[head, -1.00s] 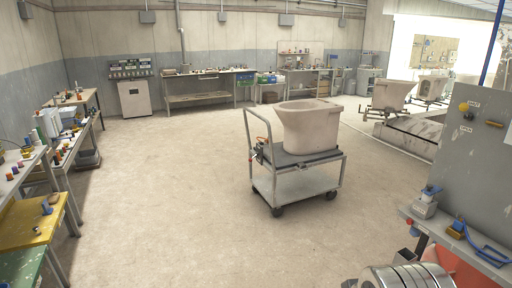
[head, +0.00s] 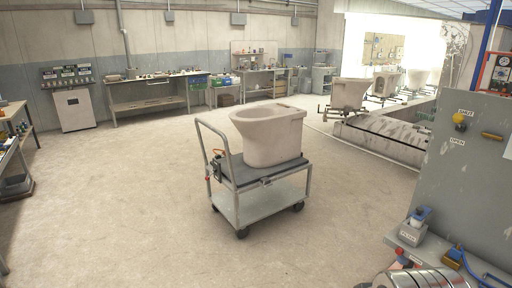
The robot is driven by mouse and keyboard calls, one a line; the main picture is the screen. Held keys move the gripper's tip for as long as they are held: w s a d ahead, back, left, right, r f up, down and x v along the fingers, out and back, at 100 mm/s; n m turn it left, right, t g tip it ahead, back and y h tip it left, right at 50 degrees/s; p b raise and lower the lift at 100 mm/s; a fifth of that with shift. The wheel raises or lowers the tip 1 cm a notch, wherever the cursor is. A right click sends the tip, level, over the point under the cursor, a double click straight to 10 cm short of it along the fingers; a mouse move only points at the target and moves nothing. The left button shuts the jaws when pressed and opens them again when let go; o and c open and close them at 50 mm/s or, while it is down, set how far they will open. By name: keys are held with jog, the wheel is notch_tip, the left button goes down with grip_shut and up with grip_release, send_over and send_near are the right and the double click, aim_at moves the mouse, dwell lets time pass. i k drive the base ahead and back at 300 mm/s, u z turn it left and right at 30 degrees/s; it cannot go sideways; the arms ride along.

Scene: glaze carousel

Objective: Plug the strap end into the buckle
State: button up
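A grey trolley (head: 262,205) stands on the floor near the middle of the head view. A pale unglazed ceramic bowl (head: 268,143) sits upright on its dark padded top. A small dark fitting with an orange-red part (head: 215,165) is at the trolley's left end, below the push handle. A small light piece (head: 266,181) shows at the front edge of the top. Both are too small to tell whether they are the buckle or the strap end. My gripper is not in view.
A grey panel (head: 465,190) and a shelf with a bottle holder (head: 412,232) stand close at the right. Benches (head: 155,100) line the back wall. More bowls (head: 350,93) stand at the back right. Open floor (head: 110,205) lies left of and before the trolley.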

aim_at(265, 180)
jog(key=z, duration=0.15)
jog(key=i, duration=1.85)
jog(key=u, duration=0.45)
jog(key=i, duration=1.4)
